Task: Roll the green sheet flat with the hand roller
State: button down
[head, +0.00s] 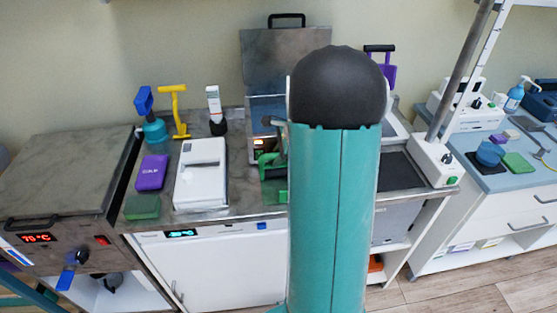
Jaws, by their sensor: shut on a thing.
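My teal arm link with its black rounded cap fills the middle of the head view and hides much of the bench behind it. My gripper cannot be made out; it seems to be behind this link. A small green and grey object (270,166) shows partly at the link's left edge, over the bench; I cannot tell whether it is the hand roller. No flat green sheet can be made out for sure. A green block-like piece (142,207) lies at the bench's front left corner.
On the grey bench stand a purple box (151,172), a white case (201,174), a yellow tool (179,112) and a blue-handled teal item (154,131). A metal box with raised lid (262,55) is behind. A heated unit (62,175) stands left, a blue-topped cabinet (495,183) right.

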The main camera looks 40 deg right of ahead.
jog(key=shift+s+a, duration=0.65)
jog(key=shift+s, duration=0.3)
jog(key=shift+s+a, duration=0.65)
jog(key=shift+s, duration=0.3)
jog(key=shift+s+a, duration=0.65)
jog(key=shift+s, duration=0.3)
notch_tip(320, 180, up, 8)
